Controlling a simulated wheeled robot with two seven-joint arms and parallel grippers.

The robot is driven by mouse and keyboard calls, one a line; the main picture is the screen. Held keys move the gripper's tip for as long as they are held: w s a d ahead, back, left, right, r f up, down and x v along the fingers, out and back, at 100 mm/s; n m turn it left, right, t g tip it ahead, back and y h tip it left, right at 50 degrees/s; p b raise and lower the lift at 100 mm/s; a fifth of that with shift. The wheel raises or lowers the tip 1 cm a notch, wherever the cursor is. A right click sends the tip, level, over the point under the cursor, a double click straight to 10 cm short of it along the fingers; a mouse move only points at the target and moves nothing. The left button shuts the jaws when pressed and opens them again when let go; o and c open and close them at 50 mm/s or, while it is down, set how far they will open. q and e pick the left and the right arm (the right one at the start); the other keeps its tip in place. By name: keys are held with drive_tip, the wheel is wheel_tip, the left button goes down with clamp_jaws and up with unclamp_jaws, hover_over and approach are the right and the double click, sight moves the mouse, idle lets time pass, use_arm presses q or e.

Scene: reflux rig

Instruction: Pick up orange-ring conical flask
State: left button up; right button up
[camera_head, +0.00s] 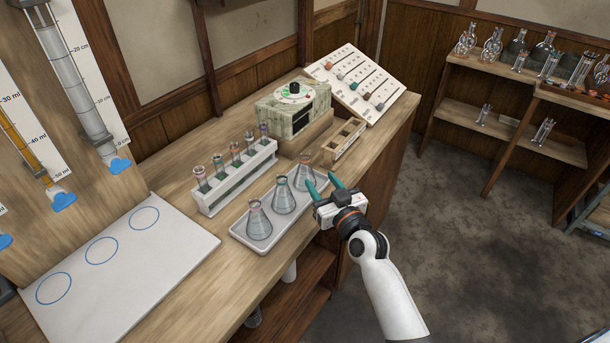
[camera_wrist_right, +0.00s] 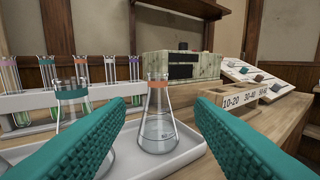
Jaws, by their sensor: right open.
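The orange-ring conical flask (camera_wrist_right: 158,128) stands upright on the white tray (camera_wrist_right: 185,154), with an orange band on its neck and clear liquid inside. In the head view it appears to be the farthest flask (camera_head: 303,180) in the row. My right gripper (camera_head: 322,182) is open, with teal fingers pointing at that flask from the tray's right side. In the right wrist view the flask shows between the two fingers and beyond them, with no clear contact. Another conical flask (camera_wrist_right: 72,112) stands left of it, partly behind the left finger. My left gripper is not in view.
Two more flasks, a middle one (camera_head: 284,200) and a near one (camera_head: 259,223), share the tray. A white test-tube rack (camera_head: 237,180) stands behind, left of the tray. A wooden slotted holder (camera_head: 343,141) and a greenish box device (camera_head: 293,108) stand beyond the flasks.

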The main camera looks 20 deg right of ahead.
sight(307, 164)
drive_tip(key=w, duration=0.4)
drive_tip(key=shift+w+a, duration=0.2)
drive_tip(key=shift+a, duration=0.15)
drive_tip(key=shift+w, duration=0.3)
drive_tip(key=w, duration=0.2)
drive_tip(key=w+a, duration=0.1)
drive_tip(key=w, duration=0.1)
drive_tip(key=shift+w+p, duration=0.25)
drive_tip(key=shift+p, duration=0.1)
drive_tip(key=shift+s, duration=0.1)
clamp_jaws()
